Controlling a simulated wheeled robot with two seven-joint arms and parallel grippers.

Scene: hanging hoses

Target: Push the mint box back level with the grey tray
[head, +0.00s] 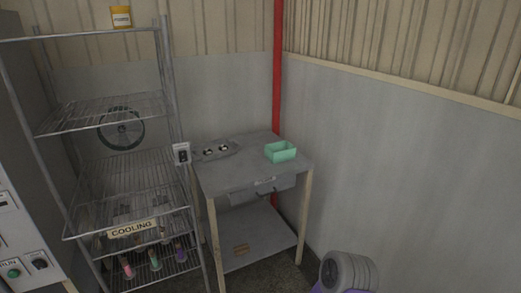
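The mint box (280,152) is a small open-topped green box on the right part of the grey worktable (245,175), near its right edge. The grey tray (228,147) is a flat piece at the table's back left, holding a few small dark and white round items. The mint box sits to the right of the tray and slightly nearer the table's front, with a bare gap between them. Neither gripper shows in the head view.
A wire shelf rack (118,165) with a COOLING label (132,228) stands left of the table. Colored bottles are on its low shelf. A red pipe (277,70) rises behind the table. A grey wall (400,160) is at right. The table's middle is clear.

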